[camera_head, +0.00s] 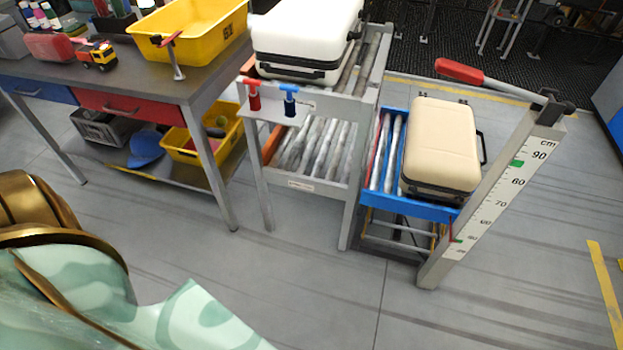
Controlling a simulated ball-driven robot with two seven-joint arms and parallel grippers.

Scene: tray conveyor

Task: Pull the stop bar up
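I cannot tell for sure which part is the stop bar. Red and blue T-shaped handles, the red one (253,95) and the blue one (290,99), stand upright at the front of the grey roller conveyor (318,188). A long lever with a red grip (460,71) is on top of the grey post at right and points left. A thin red bar (379,147) runs along the left side of the blue roller platform (408,206). Neither of my grippers is in view.
A white case (305,35) lies on the conveyor's upper level. A cream case (440,145) sits on the blue platform, beside the post with a centimetre scale (503,195). A workbench (140,88) with a yellow bin (190,28) stands left. The floor in front is clear.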

